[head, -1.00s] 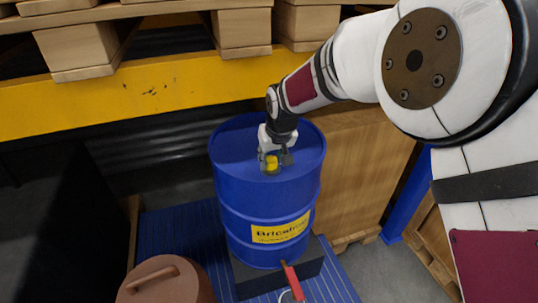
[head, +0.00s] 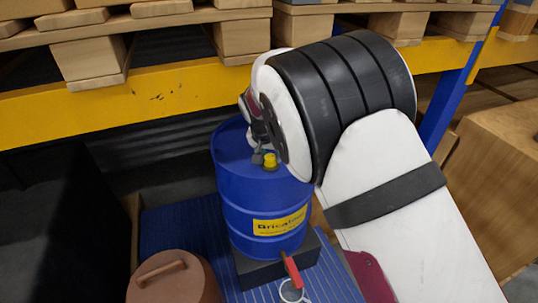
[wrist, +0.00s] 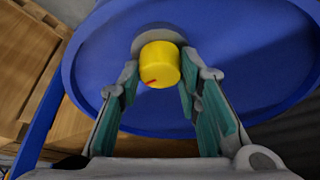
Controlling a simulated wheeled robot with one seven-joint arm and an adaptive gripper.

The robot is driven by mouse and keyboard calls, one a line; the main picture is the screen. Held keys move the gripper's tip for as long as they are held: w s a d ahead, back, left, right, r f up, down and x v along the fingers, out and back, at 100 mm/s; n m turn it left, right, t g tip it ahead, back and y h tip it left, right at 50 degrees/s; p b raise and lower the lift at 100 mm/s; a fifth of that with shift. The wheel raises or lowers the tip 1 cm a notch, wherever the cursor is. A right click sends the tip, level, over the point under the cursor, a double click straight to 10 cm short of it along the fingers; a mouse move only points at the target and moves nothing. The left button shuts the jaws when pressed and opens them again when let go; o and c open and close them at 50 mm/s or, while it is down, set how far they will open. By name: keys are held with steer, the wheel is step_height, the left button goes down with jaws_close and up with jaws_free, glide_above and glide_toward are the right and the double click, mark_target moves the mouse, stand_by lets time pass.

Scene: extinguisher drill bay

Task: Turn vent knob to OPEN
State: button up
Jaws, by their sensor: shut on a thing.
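The yellow vent knob (head: 270,161) sits on the top of the blue drum (head: 250,206). In the wrist view the knob (wrist: 158,60) lies between my fingertips, with a short red mark low on its near side, towards the left. My gripper (wrist: 159,75) is shut on the knob, one teal-padded finger on each side. In the head view my gripper (head: 262,158) is partly hidden behind my arm. The drum's lid (wrist: 235,65) fills much of the wrist view.
The drum stands on a dark block over a blue slatted pallet (head: 190,240). A red-handled tap (head: 291,268) is low on its front, above a pale ring. A brown lidded pot (head: 172,280) stands front left. A yellow rack beam (head: 150,88) runs behind.

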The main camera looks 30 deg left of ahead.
stand_by(0.4)
steer(key=o, duration=1.1)
steer(key=shift+r, duration=0.1)
steer(key=v, duration=1.1)
steer(key=shift+s+r, duration=0.2)
steer(key=shift+r, duration=0.15)
